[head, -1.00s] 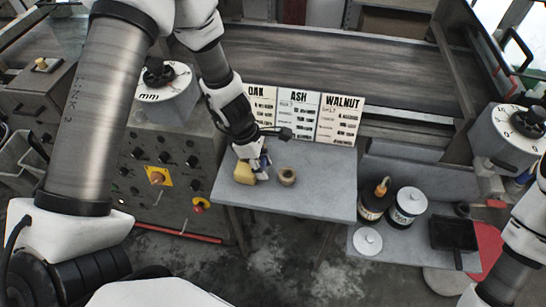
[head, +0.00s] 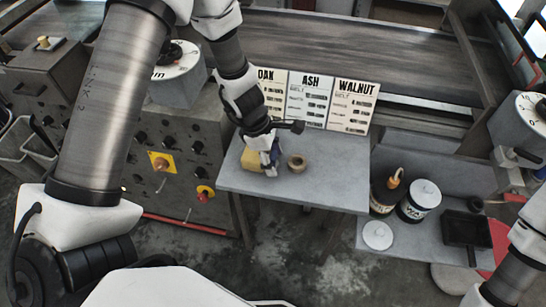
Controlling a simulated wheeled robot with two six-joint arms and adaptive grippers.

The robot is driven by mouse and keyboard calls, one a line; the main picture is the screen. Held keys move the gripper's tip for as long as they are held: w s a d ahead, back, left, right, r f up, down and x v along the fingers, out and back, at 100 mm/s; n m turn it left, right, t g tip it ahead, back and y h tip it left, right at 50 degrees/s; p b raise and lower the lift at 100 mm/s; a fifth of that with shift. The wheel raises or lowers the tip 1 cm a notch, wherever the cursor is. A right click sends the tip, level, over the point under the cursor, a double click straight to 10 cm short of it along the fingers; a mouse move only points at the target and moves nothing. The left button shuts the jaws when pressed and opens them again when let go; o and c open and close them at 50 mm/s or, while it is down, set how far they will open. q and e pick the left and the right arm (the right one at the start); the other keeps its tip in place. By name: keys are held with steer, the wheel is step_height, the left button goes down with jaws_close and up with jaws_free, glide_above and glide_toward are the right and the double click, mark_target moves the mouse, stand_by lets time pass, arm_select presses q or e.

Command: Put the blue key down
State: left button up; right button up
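My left gripper (head: 269,172) points down over the grey side table (head: 335,188), between a yellow block and a brown ring. A small blue patch (head: 275,154) shows at its fingers; it may be the blue key, but its shape is too small to make out. I cannot tell whether the fingers are closed on it or whether it touches the table. My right arm shows at the lower right edge, and its gripper is out of view.
The yellow block (head: 249,160) is just left of the gripper and the brown ring (head: 297,162) just right. OAK, ASH and WALNUT cards (head: 311,98) stand at the table's back. The table's right part is clear.

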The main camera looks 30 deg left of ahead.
arm_select(q)
steer(key=shift+r+p, duration=0.35)
steer(key=shift+p, duration=0.05)
steer(key=p+v, duration=0.9)
steer(key=v, duration=0.3)
steer(key=s+f+m, duration=0.2)
steer(key=s+a+f+m+y, duration=0.1)
steer(key=s+f+m, duration=0.1)
steer(key=f, duration=0.1)
steer(key=s+f+m+g+y, duration=0.1)
steer(key=s+f+m, duration=0.1)
steer(key=s+f, duration=0.1)
steer(key=shift+a, duration=0.25)
steer(key=s+d+f+m, duration=0.1)
steer(key=s+f+m, duration=0.3)
steer(key=s+m, duration=0.2)
steer(key=s+d+f+m+y, duration=0.1)
steer(key=s+f+m, duration=0.2)
steer(key=s+m, duration=0.4)
steer(key=shift+s+d+f+m, duration=0.2)
steer(key=shift+f+m, duration=0.2)
steer(key=shift+m, duration=0.5)
